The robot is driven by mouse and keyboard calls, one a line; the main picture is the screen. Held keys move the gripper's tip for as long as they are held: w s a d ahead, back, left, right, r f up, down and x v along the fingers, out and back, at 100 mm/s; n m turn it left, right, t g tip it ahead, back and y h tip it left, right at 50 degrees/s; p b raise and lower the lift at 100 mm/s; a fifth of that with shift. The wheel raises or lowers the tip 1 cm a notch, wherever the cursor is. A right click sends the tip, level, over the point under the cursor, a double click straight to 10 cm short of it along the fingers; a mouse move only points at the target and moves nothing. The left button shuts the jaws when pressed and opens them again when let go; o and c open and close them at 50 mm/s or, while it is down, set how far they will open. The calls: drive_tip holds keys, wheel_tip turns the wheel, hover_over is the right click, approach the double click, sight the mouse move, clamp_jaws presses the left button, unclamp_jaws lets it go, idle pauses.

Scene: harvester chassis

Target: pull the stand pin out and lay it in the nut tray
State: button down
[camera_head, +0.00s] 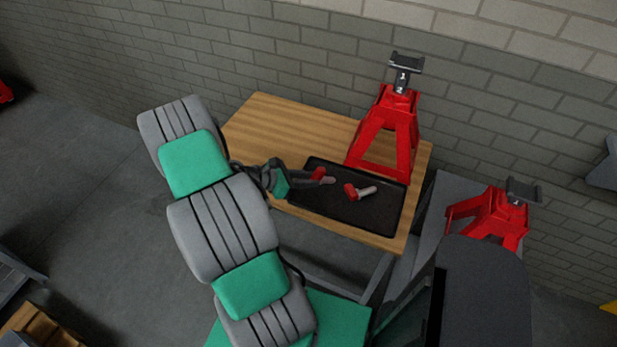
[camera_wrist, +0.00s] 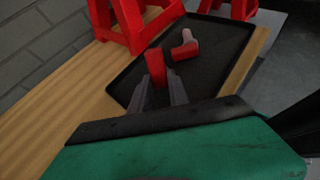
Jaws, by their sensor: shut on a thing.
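My gripper (camera_head: 308,177) reaches in from the left, over the left part of the black nut tray (camera_head: 385,224). It is shut on a red-handled stand pin (camera_head: 318,173) with a short grey shaft. In the wrist view the held pin's red part (camera_wrist: 155,62) stands up between my fingers (camera_wrist: 159,92). I cannot tell whether the held pin touches the tray floor. A second red-handled pin (camera_head: 366,192) lies in the tray to the right, apart from the held one; it also shows in the wrist view (camera_wrist: 185,48).
A tall red jack stand (camera_head: 400,130) stands at the tray's back edge on the wooden table (camera_head: 270,118). A second red stand (camera_head: 497,212) is lower right, beyond the table. A brick wall is behind. The tray's front right part is clear.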

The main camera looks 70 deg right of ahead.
drive_tip(key=c, duration=1.2)
unclamp_jaws()
drive_tip(key=shift+o, duration=0.2)
drive_tip(key=shift+w, duration=0.1)
drive_tip(key=b+v, duration=0.1)
drive_tip(key=v, duration=0.6)
drive_tip(key=shift+w+a+r, duration=0.2)
drive_tip(key=shift+a+r, duration=0.05)
